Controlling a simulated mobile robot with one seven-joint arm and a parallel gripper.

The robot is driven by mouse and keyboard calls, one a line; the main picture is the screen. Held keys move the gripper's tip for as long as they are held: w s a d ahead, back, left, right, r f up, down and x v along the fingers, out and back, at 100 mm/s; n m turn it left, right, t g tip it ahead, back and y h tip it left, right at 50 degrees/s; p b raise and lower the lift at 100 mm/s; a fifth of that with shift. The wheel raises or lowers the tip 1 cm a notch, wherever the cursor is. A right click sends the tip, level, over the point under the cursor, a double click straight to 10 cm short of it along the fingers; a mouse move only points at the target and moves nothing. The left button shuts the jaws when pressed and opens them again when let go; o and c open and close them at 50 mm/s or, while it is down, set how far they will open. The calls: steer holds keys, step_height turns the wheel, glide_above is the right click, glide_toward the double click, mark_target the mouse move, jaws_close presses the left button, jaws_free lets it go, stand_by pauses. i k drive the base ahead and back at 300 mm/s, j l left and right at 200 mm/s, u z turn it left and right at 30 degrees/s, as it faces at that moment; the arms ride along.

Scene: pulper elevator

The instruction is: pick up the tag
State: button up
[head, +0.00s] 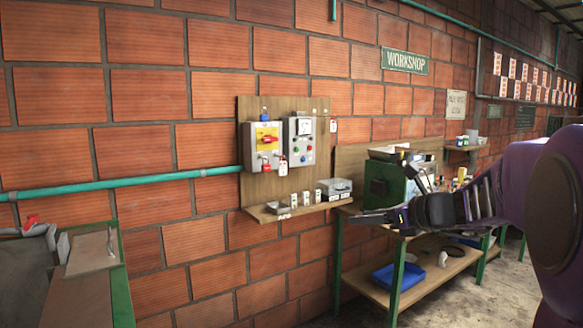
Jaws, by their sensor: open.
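I cannot tell for sure which item is the tag. A small white tag with a red mark (334,126) hangs at the right edge of the wooden wall board (247,200). Another small white tag (283,167) hangs below the grey control box, beside a red padlock (265,165). Several small upright white-and-dark pieces stand on the board's shelf, one of them this piece (306,197). My gripper (380,188) reaches in from the right, open and empty. In the picture it lies right of the shelf and in front of the workbench, apart from the tags.
The yellow switch box with a red handle (266,137) and the grey control box (302,142) are on the board. A grey case (336,187) sits on the shelf's right end. A workbench (399,275) stands right, with a green machine (384,184). A green-edged grey unit (90,285) stands lower left.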

mark_target(282, 165)
steer(key=i+l, duration=0.25)
steer(key=i, duration=0.2)
steer(key=i+l, duration=0.3)
steer(key=i, duration=0.15)
steer(key=i+j, duration=0.2)
steer(key=i, duration=0.25)
steer(key=i+j+z, duration=0.15)
steer(key=i, duration=0.3)
steer(key=i+j, duration=0.15)
steer(key=j, duration=0.15)
steer(key=i+j, duration=0.1)
steer(key=j, duration=0.15)
steer(key=i+j, duration=0.15)
steer(key=j, duration=0.15)
steer(key=i+j, duration=0.5)
